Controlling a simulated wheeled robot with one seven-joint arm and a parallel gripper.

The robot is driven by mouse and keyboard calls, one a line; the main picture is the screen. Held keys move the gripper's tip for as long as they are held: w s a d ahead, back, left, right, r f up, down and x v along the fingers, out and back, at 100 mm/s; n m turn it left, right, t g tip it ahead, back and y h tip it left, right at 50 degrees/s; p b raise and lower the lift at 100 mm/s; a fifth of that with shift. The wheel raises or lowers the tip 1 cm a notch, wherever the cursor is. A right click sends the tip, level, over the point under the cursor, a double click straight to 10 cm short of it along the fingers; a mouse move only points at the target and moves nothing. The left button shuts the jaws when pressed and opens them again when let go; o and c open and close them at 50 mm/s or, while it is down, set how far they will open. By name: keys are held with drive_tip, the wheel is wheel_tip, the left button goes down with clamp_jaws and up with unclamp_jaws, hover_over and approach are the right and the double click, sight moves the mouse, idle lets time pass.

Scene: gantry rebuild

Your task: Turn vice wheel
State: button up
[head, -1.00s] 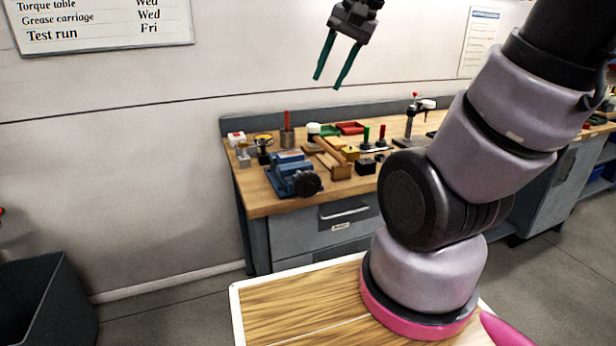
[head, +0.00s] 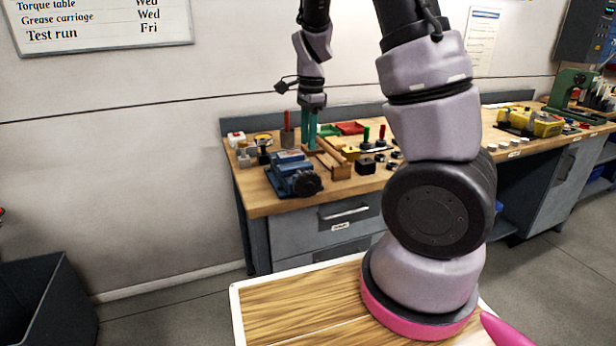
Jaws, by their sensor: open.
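The blue vice (head: 289,172) sits at the front left of the workbench. Its round black wheel (head: 307,184) faces the bench's front edge. My gripper (head: 308,142) points straight down behind and a little to the right of the vice in the head view. Its two teal fingers are apart and hold nothing that I can see. The fingertips appear close above the bench, near the wooden frame, apart from the wheel. I cannot tell their exact height or depth.
A wooden frame (head: 333,160) stands right of the vice. A cup with a red-handled tool (head: 287,130), a yellow-topped part (head: 263,140) and small black blocks (head: 366,166) are close by. A drawer (head: 345,214) is below. The bench's front left corner (head: 252,205) is clear.

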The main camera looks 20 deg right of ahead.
sight(308, 172)
drive_tip(key=shift+w+d+f+m+h, duration=0.1)
drive_tip(key=shift+w+f+m+h, duration=0.25)
drive_tip(key=shift+f, duration=0.75)
wheel_tip(308, 172, down, 10)
clamp_jaws()
